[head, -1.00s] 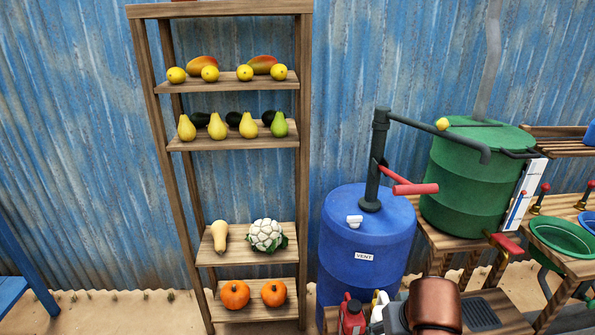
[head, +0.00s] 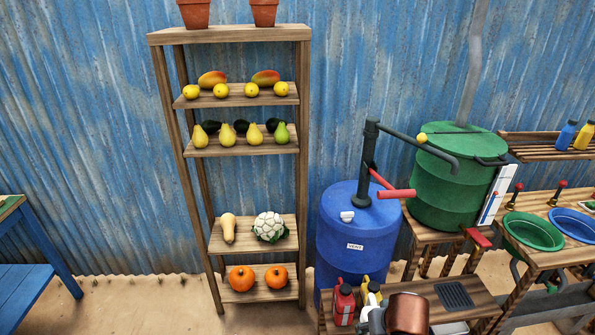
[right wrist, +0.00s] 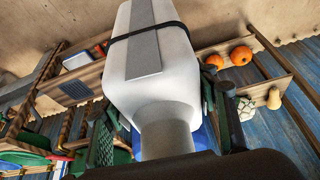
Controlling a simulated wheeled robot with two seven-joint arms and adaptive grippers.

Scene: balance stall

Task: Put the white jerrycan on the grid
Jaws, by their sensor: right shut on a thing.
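The white jerrycan (right wrist: 155,75) fills the middle of the right wrist view, with a dark band and a grey strip on its body. My right gripper (right wrist: 166,122) is shut on it, one finger on each side near its neck. In the head view my right arm's copper-coloured part hides most of the gripper, and a small white part of the jerrycan (head: 374,289) seems to show beside it. The grid (head: 454,295) is a dark panel in the wooden bench, to the right of my right arm, with nothing on it. My left gripper is in neither view.
A red jerrycan (head: 343,303) and a yellow jerrycan (head: 364,288) are close to the left of my right arm. A blue barrel (head: 352,240) with a hand pump stands behind the bench. A green basin (head: 534,232) is to the right.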

